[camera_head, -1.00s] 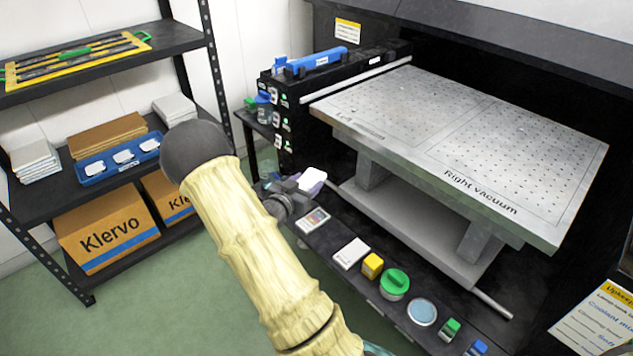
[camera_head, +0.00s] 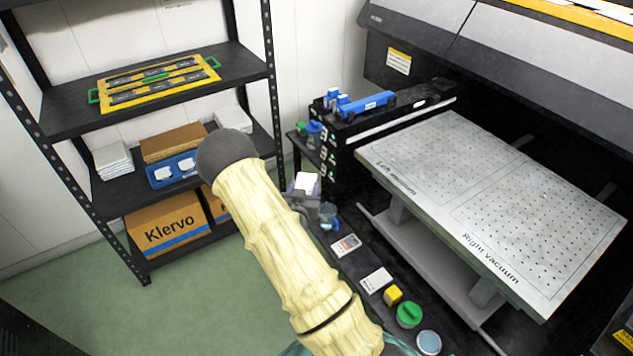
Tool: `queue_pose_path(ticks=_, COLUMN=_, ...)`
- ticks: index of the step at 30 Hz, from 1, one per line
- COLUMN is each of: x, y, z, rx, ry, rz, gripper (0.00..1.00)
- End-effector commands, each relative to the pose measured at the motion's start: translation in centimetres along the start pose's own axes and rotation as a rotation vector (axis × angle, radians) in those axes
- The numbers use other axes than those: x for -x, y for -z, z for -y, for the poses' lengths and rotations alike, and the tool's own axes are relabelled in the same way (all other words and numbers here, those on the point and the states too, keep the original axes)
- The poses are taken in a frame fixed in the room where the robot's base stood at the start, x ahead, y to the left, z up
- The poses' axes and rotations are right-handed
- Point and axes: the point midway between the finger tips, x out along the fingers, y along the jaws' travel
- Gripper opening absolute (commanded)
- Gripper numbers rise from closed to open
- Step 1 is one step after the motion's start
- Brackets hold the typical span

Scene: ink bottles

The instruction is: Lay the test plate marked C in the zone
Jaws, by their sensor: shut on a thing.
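My gripper (camera_head: 304,194) shows small beyond my arm, between the shelf rack and the printer. It is shut on a white plate (camera_head: 306,182), held in the air over the gap beside the dark ledge. I cannot read a letter on the plate. Its fingers are mostly hidden. A blue tray (camera_head: 158,181) on the middle shelf shows two white plates (camera_head: 163,173); its right end is hidden by my arm. The printer's grey perforated bed (camera_head: 440,150) carries the words Left vacuum and Right vacuum. I cannot make out which area is the zone.
The dark ledge before the bed holds cards (camera_head: 376,280), a yellow block (camera_head: 392,295), a green-lidded jar (camera_head: 409,314) and a round dish (camera_head: 428,342). A blue tool (camera_head: 366,104) lies on the black side unit. The bed is bare. Green floor (camera_head: 200,295) is open.

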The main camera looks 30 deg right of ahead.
Motion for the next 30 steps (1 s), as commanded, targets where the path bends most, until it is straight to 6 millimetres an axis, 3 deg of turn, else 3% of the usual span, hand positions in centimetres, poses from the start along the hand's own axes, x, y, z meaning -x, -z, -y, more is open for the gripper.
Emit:
queue_pose_path(ticks=1, x=0.6, y=1.6, z=0.6, rx=0.007, ry=0.028, rz=0.002, gripper=0.28)
queue_pose_path(ticks=3, x=1.1, y=2.5, z=1.5, rx=0.013, ry=0.069, rz=0.002, gripper=0.28)
queue_pose_path(ticks=14, x=4.2, y=6.2, z=5.6, rx=0.045, ry=0.273, rz=0.002, gripper=0.28)
queue_pose_path(ticks=30, x=10.4, y=11.2, z=10.8, rx=0.087, ry=0.564, rz=0.001, gripper=0.28)
